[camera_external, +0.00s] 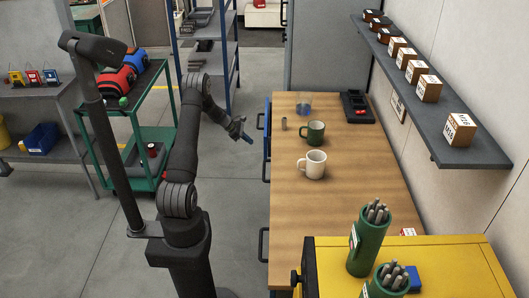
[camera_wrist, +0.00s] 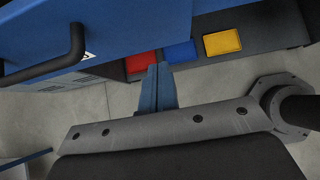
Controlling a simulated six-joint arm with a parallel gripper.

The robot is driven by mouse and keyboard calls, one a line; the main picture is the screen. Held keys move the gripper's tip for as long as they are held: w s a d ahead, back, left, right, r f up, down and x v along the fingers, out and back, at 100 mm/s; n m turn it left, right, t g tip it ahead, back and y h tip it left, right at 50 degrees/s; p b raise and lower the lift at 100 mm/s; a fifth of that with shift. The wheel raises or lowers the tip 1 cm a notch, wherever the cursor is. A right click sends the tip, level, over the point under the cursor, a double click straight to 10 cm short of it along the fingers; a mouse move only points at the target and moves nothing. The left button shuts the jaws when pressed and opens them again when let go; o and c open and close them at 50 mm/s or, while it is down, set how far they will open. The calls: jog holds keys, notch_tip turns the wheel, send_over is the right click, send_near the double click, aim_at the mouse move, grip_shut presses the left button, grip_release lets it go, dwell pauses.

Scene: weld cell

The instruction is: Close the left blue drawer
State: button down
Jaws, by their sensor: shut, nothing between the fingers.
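A blue drawer front (camera_external: 267,118) with a black handle shows along the far left side of the wooden workbench. A blue front (camera_wrist: 110,28) with a black handle (camera_wrist: 62,58) fills the upper left of the wrist view. How far any drawer stands out is hard to tell. My gripper (camera_external: 249,140) is just left of the bench side, apart from it in the external view. Its blue fingers (camera_wrist: 159,70) are shut with nothing between them, below the blue front in the wrist view. Contact cannot be told.
Red (camera_wrist: 141,62), blue (camera_wrist: 181,51) and yellow (camera_wrist: 222,42) pieces sit in a dark holder beyond the fingertips. Green (camera_external: 314,132) and white (camera_external: 313,165) mugs stand on the workbench (camera_external: 325,220).

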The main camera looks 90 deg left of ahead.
aim_at(269, 141)
jog(key=w, duration=0.5)
jog(key=shift+f, duration=0.4)
jog(key=w, duration=0.4)
jog(key=shift+w, duration=0.7)
jog(key=shift+r, duration=0.1)
jog(key=s+r, duration=0.6)
jog(key=s, duration=0.6)
jog(key=shift+r, duration=0.4)
